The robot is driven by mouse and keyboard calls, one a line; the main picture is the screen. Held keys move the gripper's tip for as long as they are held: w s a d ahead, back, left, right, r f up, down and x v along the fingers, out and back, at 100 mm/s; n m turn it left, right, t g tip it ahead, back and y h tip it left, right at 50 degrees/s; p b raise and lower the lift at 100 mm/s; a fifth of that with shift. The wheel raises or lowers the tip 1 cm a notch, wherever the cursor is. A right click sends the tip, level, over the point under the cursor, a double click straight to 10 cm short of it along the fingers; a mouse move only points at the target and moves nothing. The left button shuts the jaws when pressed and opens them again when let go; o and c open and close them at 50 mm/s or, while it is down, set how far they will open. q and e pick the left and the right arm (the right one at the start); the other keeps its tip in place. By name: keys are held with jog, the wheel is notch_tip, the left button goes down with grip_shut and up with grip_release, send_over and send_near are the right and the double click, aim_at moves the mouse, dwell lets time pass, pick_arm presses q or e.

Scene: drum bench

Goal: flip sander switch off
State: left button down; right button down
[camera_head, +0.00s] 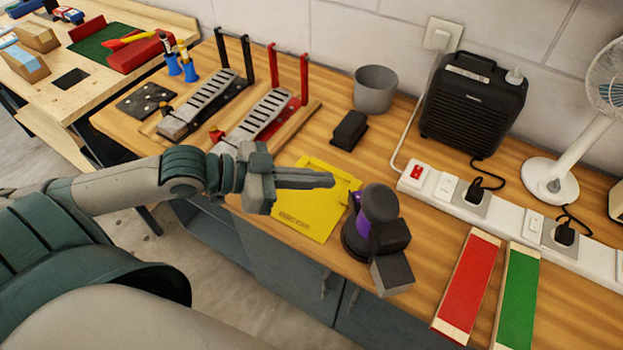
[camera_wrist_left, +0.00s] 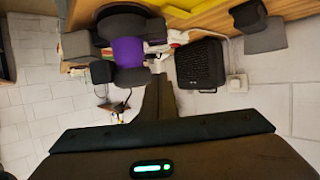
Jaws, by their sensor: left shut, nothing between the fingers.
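The sander (camera_head: 376,207), dark grey with a purple band, stands upright on the wooden bench near its front edge. It also shows in the left wrist view (camera_wrist_left: 128,52), at the upper left. I cannot make out its switch in either view. My left gripper (camera_head: 330,180) is shut and empty. It points right, over the yellow sheet (camera_head: 305,222), with its tips a little left of the sander's top. In the left wrist view my left gripper's dark fingers (camera_wrist_left: 158,82) lie together, beside the sander. My right gripper is not in view.
A white power strip (camera_head: 480,208) with plugs runs behind the sander. A black heater-like box (camera_head: 473,105), a grey cup (camera_head: 375,90) and a white fan (camera_head: 550,180) stand at the back. Red (camera_head: 470,285) and green (camera_head: 518,295) boards lie at right. A dark block (camera_head: 349,130) lies behind the sheet.

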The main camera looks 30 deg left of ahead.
pick_arm(q)
jog(key=w+d+f+p, duration=0.4)
jog(key=d+f, duration=0.1)
jog(key=shift+w+f, duration=0.25)
jog(key=shift+w, duration=0.1)
jog(key=shift+s+f, duration=0.1)
jog(key=shift+f, duration=0.5)
jog(key=shift+f, duration=0.1)
jog(key=shift+a+f, duration=0.1)
jog(key=shift+f, duration=0.25)
jog(key=shift+s, duration=0.1)
jog(key=shift+r, duration=0.15)
